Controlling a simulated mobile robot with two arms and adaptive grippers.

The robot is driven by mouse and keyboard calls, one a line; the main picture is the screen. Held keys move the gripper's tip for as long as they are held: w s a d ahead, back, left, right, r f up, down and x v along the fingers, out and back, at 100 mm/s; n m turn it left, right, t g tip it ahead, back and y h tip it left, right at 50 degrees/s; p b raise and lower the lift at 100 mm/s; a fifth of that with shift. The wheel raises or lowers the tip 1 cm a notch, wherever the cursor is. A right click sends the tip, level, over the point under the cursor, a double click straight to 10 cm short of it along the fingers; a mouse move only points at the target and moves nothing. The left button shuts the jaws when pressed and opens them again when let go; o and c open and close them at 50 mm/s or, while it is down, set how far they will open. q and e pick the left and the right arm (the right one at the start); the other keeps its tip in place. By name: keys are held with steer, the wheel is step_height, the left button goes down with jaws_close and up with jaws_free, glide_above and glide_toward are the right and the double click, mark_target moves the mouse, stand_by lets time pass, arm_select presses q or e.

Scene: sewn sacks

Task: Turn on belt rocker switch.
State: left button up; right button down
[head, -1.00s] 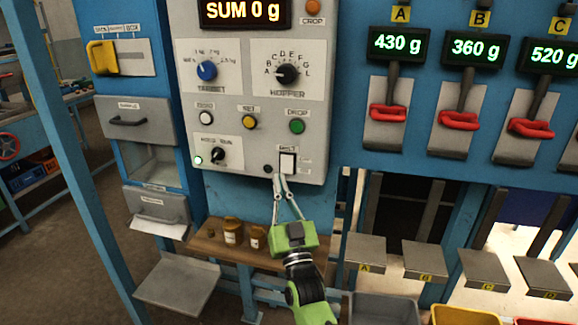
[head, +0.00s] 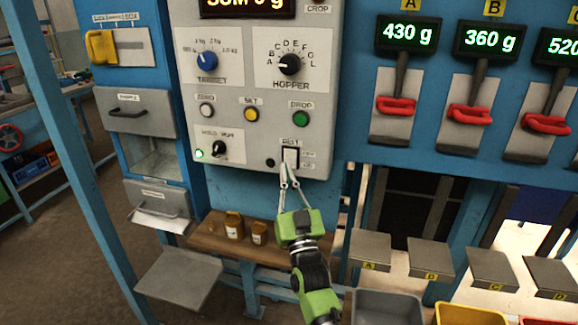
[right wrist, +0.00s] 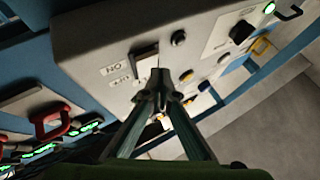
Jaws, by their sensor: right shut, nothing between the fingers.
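The belt rocker switch (head: 290,158) is a white rocker in a dark frame at the lower right of the grey control panel (head: 235,105). It also shows in the right wrist view (right wrist: 146,64). My right gripper (head: 288,183) is shut and empty, with its fingertips just below the switch in the head view. In the right wrist view the closed fingertips (right wrist: 159,78) overlap the switch's edge; I cannot tell whether they touch it. The switch's on or off position is too small to tell. My left gripper is not in view.
Above the switch are a green drop button (head: 301,118) and the hopper knob (head: 289,64). A small dark round part (head: 270,162) sits just left of the switch. A wooden shelf (head: 205,238) with brown jars is below. Red levers (head: 396,105) stand to the right.

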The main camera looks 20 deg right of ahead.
stand_by(0.7)
steer(key=shift+w+d, duration=0.1)
steer(key=shift+w, duration=0.05)
steer(key=shift+w+d, duration=0.15)
steer(key=shift+w, duration=0.1)
steer(key=shift+w+d+f+b, duration=0.1)
steer(key=shift+w+d+b, duration=0.15)
steer(key=shift+b, duration=0.15)
stand_by(0.7)
steer(key=shift+s+a, duration=0.1)
steer(key=shift+a, duration=0.05)
steer(key=shift+s+a+p, duration=0.4)
steer(key=shift+s+p, duration=0.15)
steer(key=shift+s, duration=0.05)
